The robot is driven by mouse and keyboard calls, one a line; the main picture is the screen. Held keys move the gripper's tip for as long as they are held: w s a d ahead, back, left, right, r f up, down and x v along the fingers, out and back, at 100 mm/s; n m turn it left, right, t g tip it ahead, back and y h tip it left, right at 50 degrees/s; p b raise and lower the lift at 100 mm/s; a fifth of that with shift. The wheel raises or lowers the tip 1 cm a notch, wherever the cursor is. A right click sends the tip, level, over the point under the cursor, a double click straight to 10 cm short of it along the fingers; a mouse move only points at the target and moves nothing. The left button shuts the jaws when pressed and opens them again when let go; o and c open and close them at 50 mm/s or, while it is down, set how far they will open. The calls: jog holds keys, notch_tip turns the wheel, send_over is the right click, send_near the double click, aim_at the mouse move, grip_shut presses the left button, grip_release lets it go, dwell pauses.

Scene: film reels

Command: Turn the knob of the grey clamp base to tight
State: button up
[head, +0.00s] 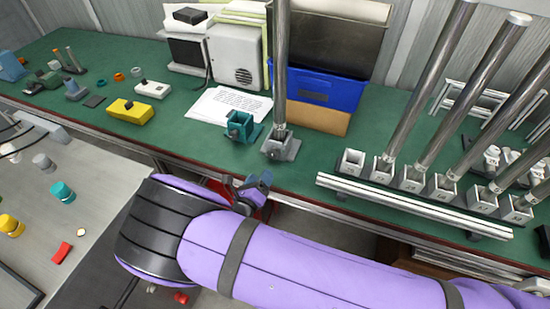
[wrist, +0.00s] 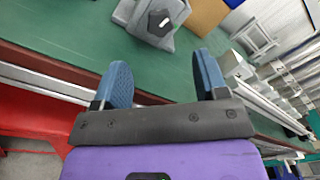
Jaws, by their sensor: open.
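The grey clamp base (head: 283,150) stands on the green bench near its front edge, with an upright metal pole (head: 281,70) in it. In the wrist view the grey clamp base (wrist: 140,18) is at the top, and its dark knob (wrist: 161,22) with a white mark faces me. My gripper (head: 253,182) is in front of the bench edge, below and left of the base. In the wrist view its two blue fingers are spread, and the gap (wrist: 163,75) between them is empty. The knob is beyond the fingertips and apart from them. The pole does not show in the wrist view.
A teal clamp base (head: 238,127) stands just left of the grey one. A rack (head: 410,205) with several sockets and leaning poles is at the right. A blue bin (head: 318,90) and paper (head: 228,104) lie behind. A grey table (head: 100,190) is at the left.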

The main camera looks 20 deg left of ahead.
aim_at(271, 155)
jog(key=w, duration=1)
jog(key=shift+w+d, duration=0.35)
jog(key=shift+c, duration=0.2)
jog(key=c, duration=0.9)
